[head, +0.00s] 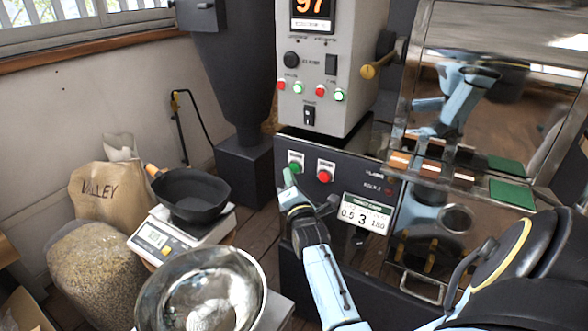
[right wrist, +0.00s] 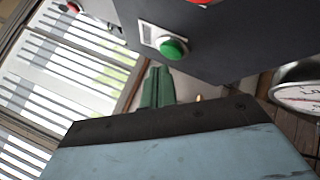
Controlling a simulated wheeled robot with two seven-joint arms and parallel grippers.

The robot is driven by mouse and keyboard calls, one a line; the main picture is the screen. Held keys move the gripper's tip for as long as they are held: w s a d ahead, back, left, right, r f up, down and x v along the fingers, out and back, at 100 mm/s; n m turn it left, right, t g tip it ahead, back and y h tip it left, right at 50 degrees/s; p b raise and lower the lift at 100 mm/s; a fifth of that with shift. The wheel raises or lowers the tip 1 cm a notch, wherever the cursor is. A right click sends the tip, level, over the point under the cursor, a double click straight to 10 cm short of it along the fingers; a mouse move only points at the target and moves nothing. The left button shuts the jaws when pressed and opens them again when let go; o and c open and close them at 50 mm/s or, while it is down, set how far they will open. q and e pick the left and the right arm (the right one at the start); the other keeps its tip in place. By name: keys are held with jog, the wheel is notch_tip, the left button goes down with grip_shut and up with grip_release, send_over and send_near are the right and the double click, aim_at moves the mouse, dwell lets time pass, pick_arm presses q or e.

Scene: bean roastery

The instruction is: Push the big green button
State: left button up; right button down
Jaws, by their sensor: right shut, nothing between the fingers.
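The big green button (head: 294,167) sits on a pale square plate on the dark lower panel of the roaster, left of a red button. My right gripper (head: 288,178) is shut and empty, its green fingertips just below and left of the green button in the head view. In the right wrist view the green button (right wrist: 174,49) stands out whole from its plate. The shut fingers (right wrist: 157,80) end just below and left of it there. They look close to it and apart, though depth is hard to judge. My left gripper is out of view.
The red button (head: 325,176) is close on the right. Smaller buttons and switches are on the upper grey panel (head: 325,75). A scale (head: 160,238) with a black pan (head: 190,192), a metal bowl (head: 202,295) and bean sacks (head: 100,265) stand at left.

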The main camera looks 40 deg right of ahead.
jog(key=shift+d, duration=0.1)
dwell(0.7)
jog(key=shift+w+d, duration=0.1)
jog(key=shift+d, duration=0.25)
jog(key=shift+w+d, duration=0.1)
jog(key=shift+d, duration=0.3)
dwell(0.6)
jog(key=shift+a, duration=0.1)
jog(key=shift+s+a+p, duration=0.25)
jog(key=shift+a+p, duration=0.1)
jog(key=shift+a, duration=0.35)
jog(key=shift+a, duration=0.1)
jog(key=shift+s+a+p, duration=0.25)
jog(key=shift+a+p, duration=0.05)
jog(key=shift+a, duration=0.5)
jog(key=shift+s+a+p, duration=0.2)
jog(key=shift+a+p, duration=0.05)
jog(key=shift+a, duration=0.5)
jog(key=shift+s+a+p, duration=0.25)
jog(key=shift+a+p, duration=0.05)
jog(key=shift+a, duration=0.5)
